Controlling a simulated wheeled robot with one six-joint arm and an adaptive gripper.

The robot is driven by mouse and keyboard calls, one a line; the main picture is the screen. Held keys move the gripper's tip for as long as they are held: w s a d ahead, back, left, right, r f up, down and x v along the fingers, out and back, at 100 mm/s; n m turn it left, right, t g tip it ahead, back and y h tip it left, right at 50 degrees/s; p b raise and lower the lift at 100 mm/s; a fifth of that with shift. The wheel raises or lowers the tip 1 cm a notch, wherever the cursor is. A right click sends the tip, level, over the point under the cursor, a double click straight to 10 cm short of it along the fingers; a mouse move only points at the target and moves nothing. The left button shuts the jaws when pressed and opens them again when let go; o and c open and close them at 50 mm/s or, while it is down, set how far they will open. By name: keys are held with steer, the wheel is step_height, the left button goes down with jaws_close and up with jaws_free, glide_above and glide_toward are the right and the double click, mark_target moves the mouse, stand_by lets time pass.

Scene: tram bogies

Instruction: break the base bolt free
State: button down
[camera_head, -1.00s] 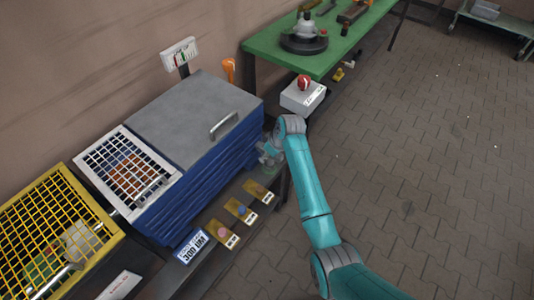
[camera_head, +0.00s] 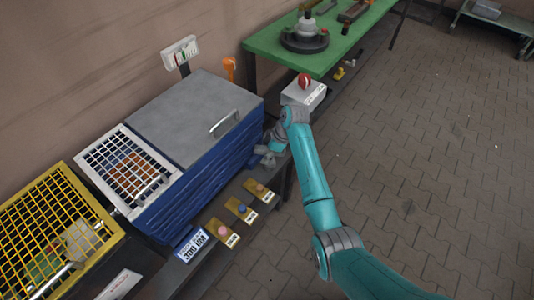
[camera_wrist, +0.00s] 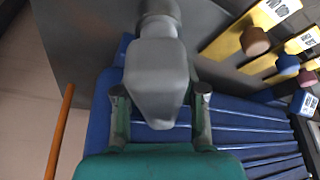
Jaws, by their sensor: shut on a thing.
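My gripper (camera_head: 268,153) is at the right end of the blue ribbed cabinet (camera_head: 210,160), small and partly covered by my arm in the head view. In the wrist view my gripper (camera_wrist: 160,98) has one finger on each side of a smooth grey tool-like thing (camera_wrist: 158,70) and is shut on it. This grey thing has a wide body and a rounded far end; its working end does not show. The blue ribs (camera_wrist: 250,135) lie behind it. I cannot make out a base bolt in either view.
A white box with a red knob (camera_head: 304,82) stands near my wrist. Beyond it is a green table (camera_head: 262,40) with a black round-based fixture (camera_head: 303,42). Yellow plates with coloured knobs (camera_head: 240,209) line the cabinet's front.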

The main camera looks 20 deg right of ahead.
mark_target(265, 151)
steer(key=shift+s+n+g, duration=0.1)
steer(key=shift+n+g, duration=0.6)
steer(key=shift+n, duration=1.3)
steer(key=shift+s+n+g, duration=0.2)
steer(key=shift+n+g, duration=0.5)
steer(key=shift+n, duration=0.9)
steer(key=shift+r, duration=3.05)
